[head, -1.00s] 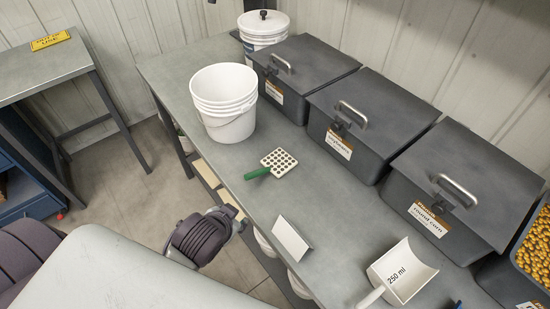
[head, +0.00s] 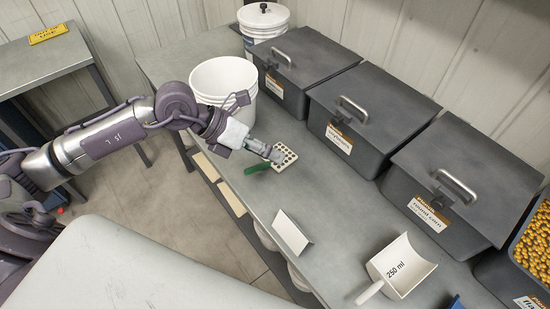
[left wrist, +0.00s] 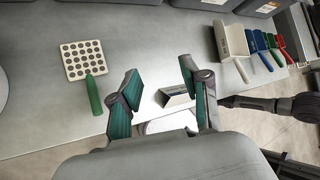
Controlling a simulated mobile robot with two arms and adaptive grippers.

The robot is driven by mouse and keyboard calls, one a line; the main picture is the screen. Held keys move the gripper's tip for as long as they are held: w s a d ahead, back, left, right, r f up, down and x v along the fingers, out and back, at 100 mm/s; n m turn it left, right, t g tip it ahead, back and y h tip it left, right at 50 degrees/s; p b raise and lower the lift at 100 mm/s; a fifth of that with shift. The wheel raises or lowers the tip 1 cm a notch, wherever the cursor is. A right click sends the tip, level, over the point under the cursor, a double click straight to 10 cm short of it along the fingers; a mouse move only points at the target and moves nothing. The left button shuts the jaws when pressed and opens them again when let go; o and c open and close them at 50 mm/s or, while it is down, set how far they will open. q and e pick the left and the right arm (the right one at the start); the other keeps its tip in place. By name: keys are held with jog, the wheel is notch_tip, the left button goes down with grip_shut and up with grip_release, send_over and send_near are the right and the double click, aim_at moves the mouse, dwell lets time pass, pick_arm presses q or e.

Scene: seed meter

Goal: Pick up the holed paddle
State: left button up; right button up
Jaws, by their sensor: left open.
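The holed paddle has a pale square plate (head: 289,155) full of round holes and a green handle (head: 256,168). It lies flat on the grey bench. In the left wrist view the whole paddle (left wrist: 84,60) shows at upper left, left of the fingers. My left gripper (head: 268,150) is over the paddle in the head view and partly covers it. In the left wrist view my left gripper (left wrist: 159,74) is open, with nothing between its green-padded fingers. A dark arm at the right of the left wrist view seems to be my right one; its fingers are not clear.
A white bucket (head: 222,78) stands behind my left gripper. Dark lidded bins (head: 345,118) line the wall side. A white folded card (head: 291,232) and a 250 ml scoop (head: 400,266) are nearer. Coloured scoops (left wrist: 258,45) show in the left wrist view. Bench between paddle and card is clear.

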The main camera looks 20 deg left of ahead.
aim_at(253, 168)
pick_arm(q)
jog(key=a+f+y, duration=0.2)
jog(key=a+y, duration=0.3)
jog(key=a, duration=0.5)
jog(key=p+x, duration=0.2)
jog(key=x, duration=0.6)
jog(key=shift+w+a+f, duration=0.1)
jog(key=shift+w+f, duration=0.15)
jog(key=p+x, duration=0.1)
jog(key=x, duration=0.1)
jog(key=s+p+x, duration=0.1)
jog(key=x, duration=0.1)
jog(key=shift+w+f, duration=0.15)
jog(key=shift+f, duration=0.35)
jog(key=shift+w+d+f, duration=0.1)
jog(key=shift+d+f, duration=0.15)
jog(key=shift+f, duration=0.05)
grip_shut()
